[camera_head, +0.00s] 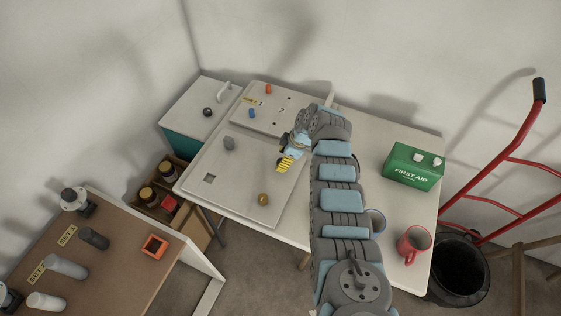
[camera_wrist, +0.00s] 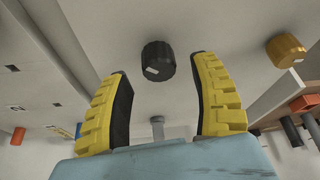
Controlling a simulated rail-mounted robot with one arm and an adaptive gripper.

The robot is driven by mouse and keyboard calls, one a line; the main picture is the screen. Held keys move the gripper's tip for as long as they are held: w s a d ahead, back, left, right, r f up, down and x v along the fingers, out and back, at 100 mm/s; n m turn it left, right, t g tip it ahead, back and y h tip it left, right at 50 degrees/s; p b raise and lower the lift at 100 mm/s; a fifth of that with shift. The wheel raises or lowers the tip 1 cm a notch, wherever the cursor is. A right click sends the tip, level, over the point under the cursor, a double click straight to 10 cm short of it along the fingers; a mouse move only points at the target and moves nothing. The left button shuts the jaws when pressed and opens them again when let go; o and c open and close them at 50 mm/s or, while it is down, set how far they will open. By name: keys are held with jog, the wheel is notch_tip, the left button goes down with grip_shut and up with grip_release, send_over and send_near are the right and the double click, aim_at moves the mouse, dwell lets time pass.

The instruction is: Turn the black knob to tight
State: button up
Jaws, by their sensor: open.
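The black knob (camera_wrist: 158,61) shows in the wrist view as a short dark cylinder with a small white mark, standing on a pale panel. It lies between the lines of my two yellow fingers, near their tips, with a gap on each side. My gripper (camera_wrist: 160,85) is open and empty. In the head view my gripper (camera_head: 283,166) is low over the pale panel (camera_head: 225,195), and I cannot tell there which spot is this knob. Any markings around the knob are not readable.
An ochre knob (camera_head: 263,198) stands near my gripper, and a grey knob (camera_head: 229,143) is to the left. Orange (camera_head: 268,89) and blue (camera_head: 252,113) pegs stand behind. A first-aid box (camera_head: 414,166) and red mug (camera_head: 413,243) are right of my arm.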

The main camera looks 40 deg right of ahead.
jog(key=shift+x, duration=1)
jog(key=shift+f, duration=0.1)
grip_shut()
